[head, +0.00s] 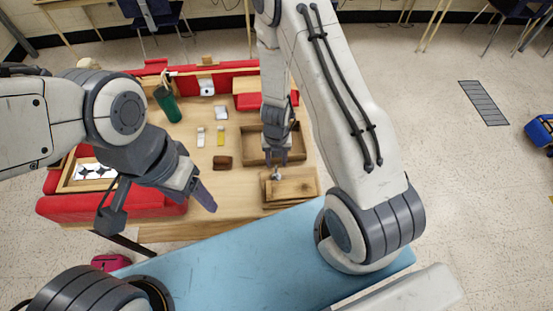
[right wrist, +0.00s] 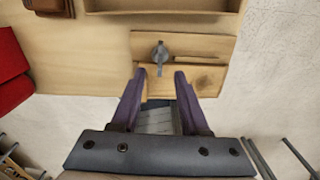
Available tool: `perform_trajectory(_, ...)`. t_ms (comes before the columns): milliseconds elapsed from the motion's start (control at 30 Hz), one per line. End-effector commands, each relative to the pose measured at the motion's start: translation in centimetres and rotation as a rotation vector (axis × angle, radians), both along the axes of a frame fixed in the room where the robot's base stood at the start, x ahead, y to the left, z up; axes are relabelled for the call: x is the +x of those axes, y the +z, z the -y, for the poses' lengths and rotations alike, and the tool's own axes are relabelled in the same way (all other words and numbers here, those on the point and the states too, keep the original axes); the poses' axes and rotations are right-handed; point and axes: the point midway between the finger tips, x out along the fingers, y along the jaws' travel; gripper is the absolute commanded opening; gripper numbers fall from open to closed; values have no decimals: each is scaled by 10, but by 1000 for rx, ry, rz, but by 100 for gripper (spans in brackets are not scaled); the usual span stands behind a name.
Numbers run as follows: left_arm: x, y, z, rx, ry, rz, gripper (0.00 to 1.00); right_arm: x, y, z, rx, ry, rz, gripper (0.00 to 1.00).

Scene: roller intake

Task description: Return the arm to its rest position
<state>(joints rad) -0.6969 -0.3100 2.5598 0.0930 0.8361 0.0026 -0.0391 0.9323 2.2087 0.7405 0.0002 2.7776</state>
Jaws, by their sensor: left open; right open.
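My right gripper (head: 276,163) is open at the front right of the wooden table (head: 230,232). In the right wrist view its two fingers (right wrist: 159,76) are spread with nothing between them. Just beyond the fingertips is a small wooden box or block (head: 297,187) with a grey metal knob-like part (right wrist: 160,55). I cannot tell whether a finger touches it. My left gripper (head: 203,196) is open and looks empty above the table's front left. My right forearm hides part of the table's right side.
An open wooden tray (head: 254,158) lies behind the block. A brown item (head: 222,162), white and yellow pieces, and a green cup (head: 168,104) stand on the table. A red sofa-like border (head: 100,206) runs along the left. A blue surface (head: 235,262) lies nearer me.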

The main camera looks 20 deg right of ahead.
Motion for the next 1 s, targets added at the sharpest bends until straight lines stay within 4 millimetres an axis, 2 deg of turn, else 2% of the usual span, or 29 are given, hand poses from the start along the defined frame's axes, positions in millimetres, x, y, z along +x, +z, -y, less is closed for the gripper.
perform_trajectory(467,0,-1,0,0,0,0,64,0,-1,0,0,2,0,45)
perform_trajectory(567,0,-2,0,0,0,0,64,2,6,-6,9,65,6,45)
perform_trajectory(667,0,-4,0,0,0,0,64,6,25,-25,35,276,26,45)
perform_trajectory(767,0,-7,0,0,0,0,64,7,58,-54,69,639,59,45)
perform_trajectory(867,0,-10,0,0,-1,0,64,-3,95,-86,97,1081,99,45)
perform_trajectory(1000,0,-14,0,0,-1,0,64,-29,143,-120,111,1704,156,45)
